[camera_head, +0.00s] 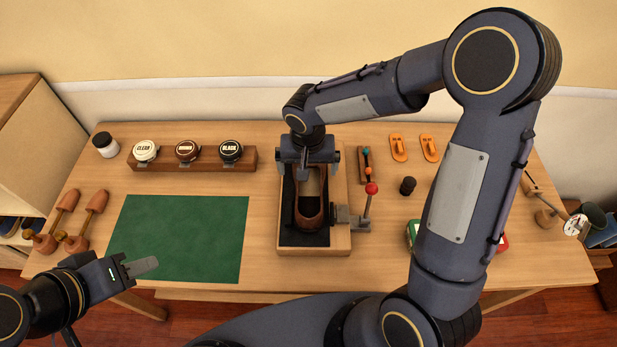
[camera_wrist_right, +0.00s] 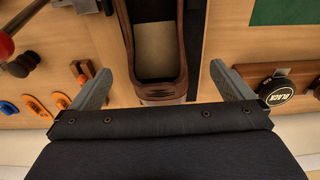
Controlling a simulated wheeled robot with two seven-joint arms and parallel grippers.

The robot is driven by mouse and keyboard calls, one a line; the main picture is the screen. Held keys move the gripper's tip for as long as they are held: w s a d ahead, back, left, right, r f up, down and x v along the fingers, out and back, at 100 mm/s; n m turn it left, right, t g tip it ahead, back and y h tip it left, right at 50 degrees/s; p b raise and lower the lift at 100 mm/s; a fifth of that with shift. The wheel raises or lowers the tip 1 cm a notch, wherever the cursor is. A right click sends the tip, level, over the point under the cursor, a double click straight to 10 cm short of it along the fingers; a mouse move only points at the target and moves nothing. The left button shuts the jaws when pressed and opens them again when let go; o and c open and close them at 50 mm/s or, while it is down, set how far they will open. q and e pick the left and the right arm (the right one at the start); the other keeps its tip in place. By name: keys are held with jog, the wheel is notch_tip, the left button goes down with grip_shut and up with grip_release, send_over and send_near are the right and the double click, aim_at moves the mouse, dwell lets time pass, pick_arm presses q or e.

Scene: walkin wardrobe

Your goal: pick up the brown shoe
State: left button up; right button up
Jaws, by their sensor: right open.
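The brown shoe (camera_head: 311,222) sits on the black pad of a wooden stand (camera_head: 286,250) in the middle of the table. My right gripper (camera_head: 308,168) is over the far end of the shoe and hides part of it. In the right wrist view the shoe (camera_wrist_right: 179,72) shows its opening and a pale insole. The right gripper (camera_wrist_right: 160,70) is open there, one finger on each side of the shoe end, with gaps to both sides. My left gripper (camera_head: 140,268) is at the lower left, away from the shoe; its jaw gap does not show clearly.
A red-knobbed lever (camera_head: 371,189) stands at the stand's right side. A green mat (camera_head: 185,235) lies clear on the left. Behind it is a rack with labelled tins (camera_head: 187,151). Two wooden shoe trees (camera_head: 83,222) lie far left. Orange pieces (camera_head: 398,147) lie at the back right.

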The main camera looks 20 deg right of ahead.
jog(key=f, duration=0.2)
jog(key=f+p, duration=0.1)
jog(key=f, duration=0.1)
jog(key=w+f, duration=0.1)
jog(key=shift+w+d+f, duration=0.1)
jog(key=shift+d+f, duration=0.25)
jog(key=shift+f, duration=0.05)
jog(key=c, duration=1.2)
jog(key=shift+o, duration=0.2)
jog(key=shift+r, duration=0.2)
